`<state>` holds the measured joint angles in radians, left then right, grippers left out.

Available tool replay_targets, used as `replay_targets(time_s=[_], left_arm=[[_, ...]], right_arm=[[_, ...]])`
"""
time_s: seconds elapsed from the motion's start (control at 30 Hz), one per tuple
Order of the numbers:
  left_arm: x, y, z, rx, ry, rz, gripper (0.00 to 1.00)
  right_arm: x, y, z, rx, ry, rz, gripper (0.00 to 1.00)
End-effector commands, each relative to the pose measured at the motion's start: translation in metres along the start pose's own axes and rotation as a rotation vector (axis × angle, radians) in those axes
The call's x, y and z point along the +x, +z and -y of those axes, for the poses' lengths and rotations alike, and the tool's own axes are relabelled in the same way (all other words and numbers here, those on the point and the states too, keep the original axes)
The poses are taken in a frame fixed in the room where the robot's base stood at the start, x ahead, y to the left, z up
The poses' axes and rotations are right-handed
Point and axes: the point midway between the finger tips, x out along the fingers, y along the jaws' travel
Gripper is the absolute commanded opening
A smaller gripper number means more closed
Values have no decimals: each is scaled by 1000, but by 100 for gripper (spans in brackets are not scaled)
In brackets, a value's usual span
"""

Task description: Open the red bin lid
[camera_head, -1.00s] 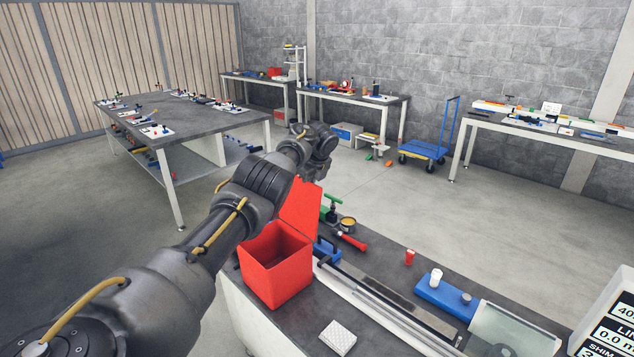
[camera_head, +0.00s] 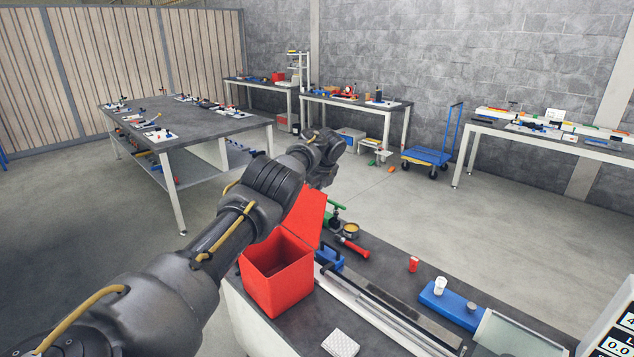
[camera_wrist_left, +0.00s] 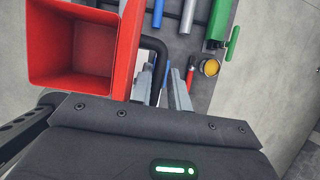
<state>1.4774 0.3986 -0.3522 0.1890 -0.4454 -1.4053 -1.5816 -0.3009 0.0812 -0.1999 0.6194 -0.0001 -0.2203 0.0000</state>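The red bin (camera_head: 277,290) stands on the near left end of the bench, and I see into its empty inside. Its red lid (camera_head: 306,217) is raised, standing up from the far edge and leaning back a little. In the left wrist view the bin (camera_wrist_left: 75,48) is at upper left, with the lid (camera_wrist_left: 128,50) nearly edge-on along its right side. My left gripper (camera_wrist_left: 162,76) is beside the lid's outer side, its two grey fingers apart with nothing held between them. In the head view its fingertips are hidden behind the lid. My right gripper is not in view.
A blue block with a black handle (camera_head: 328,252) stands right of the bin. A red-handled tool (camera_head: 354,247), a small yellow-filled tin (camera_head: 351,230) and a green-handled item (camera_head: 335,207) lie beyond it. A white block (camera_head: 340,343) lies in front.

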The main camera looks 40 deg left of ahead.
Motion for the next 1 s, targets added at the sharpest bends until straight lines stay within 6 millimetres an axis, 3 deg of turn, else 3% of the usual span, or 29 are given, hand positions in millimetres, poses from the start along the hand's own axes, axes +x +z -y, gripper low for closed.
replay_targets(time_s=[0.53,0.7,1.0], left_arm=[[-88,-1,0,0,0,1,18],[-98,0,0,1,2,0,18],[-100,0,0,1,2,0,18]], right_arm=[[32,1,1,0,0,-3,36],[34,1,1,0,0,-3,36],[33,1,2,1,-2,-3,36]])
